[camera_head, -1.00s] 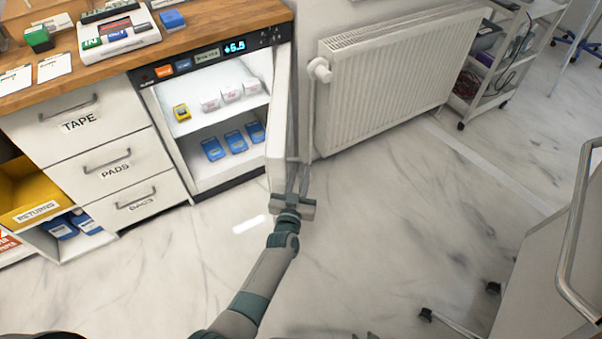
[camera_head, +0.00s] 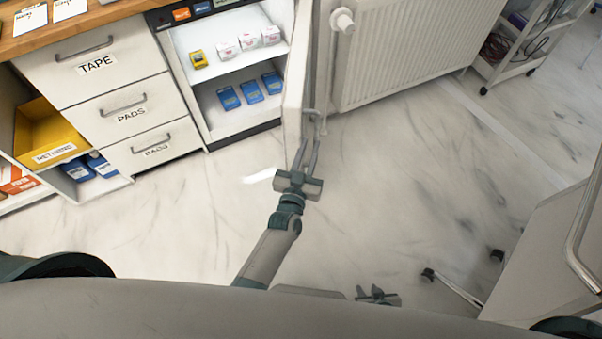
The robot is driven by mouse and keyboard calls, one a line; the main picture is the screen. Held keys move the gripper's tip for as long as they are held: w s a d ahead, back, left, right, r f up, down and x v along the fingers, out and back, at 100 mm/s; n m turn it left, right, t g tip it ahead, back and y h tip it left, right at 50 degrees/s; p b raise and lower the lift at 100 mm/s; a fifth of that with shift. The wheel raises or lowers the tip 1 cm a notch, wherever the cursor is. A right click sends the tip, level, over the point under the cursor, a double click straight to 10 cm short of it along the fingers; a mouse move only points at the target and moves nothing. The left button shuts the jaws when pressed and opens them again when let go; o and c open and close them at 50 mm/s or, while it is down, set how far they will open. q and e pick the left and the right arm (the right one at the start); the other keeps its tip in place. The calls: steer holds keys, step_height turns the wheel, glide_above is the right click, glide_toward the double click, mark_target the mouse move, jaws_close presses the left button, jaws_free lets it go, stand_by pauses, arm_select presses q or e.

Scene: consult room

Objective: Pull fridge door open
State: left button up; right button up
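The white fridge (camera_head: 205,78) is under the counter, with its door (camera_head: 294,95) standing wide open, seen nearly edge-on and sticking out toward me. Boxes sit on its two shelves. My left gripper (camera_head: 308,146) is at the near lower end of the door, its two fingers apart and pointing away from me. The fingers are beside the door's outer side; whether they touch it I cannot tell. Nothing shows between them. My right gripper (camera_head: 377,292) is low in the picture, away from the door, partly hidden by my own body.
A white radiator (camera_head: 405,50) with a valve and pipe stands on the wall close behind the door. Drawers (camera_head: 120,105) are left of the fridge. A wheeled cart (camera_head: 540,250) is at the right. The marble floor (camera_head: 400,180) between is clear.

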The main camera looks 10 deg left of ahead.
arm_select(q)
steer(key=s+a, duration=0.1)
steer(key=s, duration=0.7)
steer(key=shift+s, duration=0.4)
steer(key=shift+a, duration=0.1)
